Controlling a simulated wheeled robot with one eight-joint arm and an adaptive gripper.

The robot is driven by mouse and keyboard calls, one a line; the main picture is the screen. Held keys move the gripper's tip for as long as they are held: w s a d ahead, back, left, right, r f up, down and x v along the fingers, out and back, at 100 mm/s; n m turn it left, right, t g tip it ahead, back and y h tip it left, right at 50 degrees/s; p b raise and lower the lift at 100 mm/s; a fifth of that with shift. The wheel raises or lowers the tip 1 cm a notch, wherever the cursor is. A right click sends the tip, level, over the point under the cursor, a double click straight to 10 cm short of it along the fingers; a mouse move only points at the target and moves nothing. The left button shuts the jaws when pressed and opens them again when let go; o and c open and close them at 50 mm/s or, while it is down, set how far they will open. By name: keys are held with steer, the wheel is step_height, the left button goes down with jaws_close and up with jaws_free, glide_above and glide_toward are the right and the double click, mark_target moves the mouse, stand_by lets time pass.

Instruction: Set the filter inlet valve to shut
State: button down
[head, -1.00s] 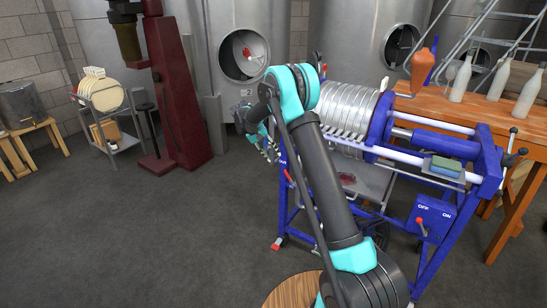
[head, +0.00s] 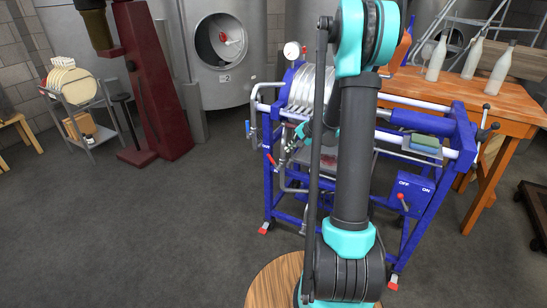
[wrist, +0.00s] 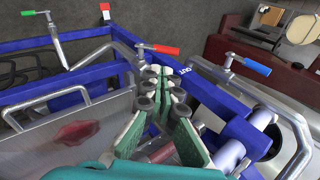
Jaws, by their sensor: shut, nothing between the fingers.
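The plate filter (head: 300,92) on a blue frame stands right of centre in the head view, with pipes and small valves on its left end. In the wrist view a red-handled valve (wrist: 166,50) lies just beyond my gripper tips, a blue-handled valve (wrist: 256,67) is to the right, and a green-handled valve (wrist: 28,12) is at upper left. I cannot tell which one is the inlet valve. White letters, perhaps "OUT", are on the frame near the tips. My gripper (wrist: 168,84) is shut and empty, apart from the red handle. My arm hides much of the filter in the head view.
A switch box (head: 402,193) marked OFF and ON is on the frame's right. A wooden bench (head: 488,98) with bottles stands behind it. A steel tank (head: 215,50), a maroon column (head: 150,85) and a trolley (head: 90,112) are at the back. The left floor is clear.

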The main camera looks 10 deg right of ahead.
glide_toward(271, 158)
steer(key=shift+m, duration=0.3)
steer(key=x, duration=0.5)
steer(key=shift+d+f, duration=0.15)
steer(key=shift+f, duration=0.2)
steer(key=shift+w+a+f, duration=0.3)
steer(key=shift+f, duration=0.1)
